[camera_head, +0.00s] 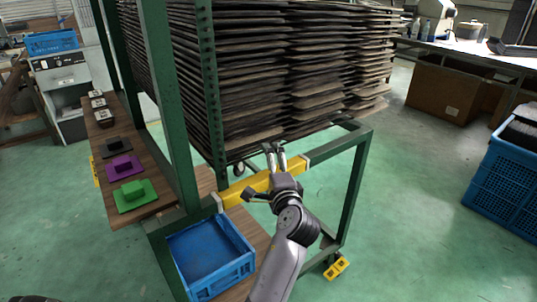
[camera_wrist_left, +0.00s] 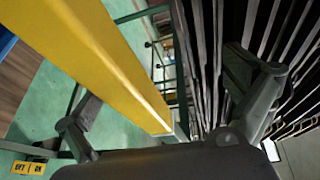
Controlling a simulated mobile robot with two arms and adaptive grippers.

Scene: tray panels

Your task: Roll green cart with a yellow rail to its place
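The green cart (camera_head: 355,180) has a yellow rail (camera_head: 240,193) across its near side and a stack of dark tray panels (camera_head: 270,70) above it. My left gripper (camera_head: 261,173) is at the rail, with its fingers spread on either side. In the left wrist view the yellow rail (camera_wrist_left: 95,55) runs between the two open fingers (camera_wrist_left: 165,100), nearer the left one. I see no grip closed on it. Contact cannot be told. My right gripper is not in view.
A wooden side shelf (camera_head: 140,175) carries green, purple, black and pale pieces. A blue crate (camera_head: 210,255) sits low on the cart. A caster with yellow pedals (camera_head: 337,267) stands on the green floor. Another blue crate (camera_head: 505,180) is at right. Floor between is clear.

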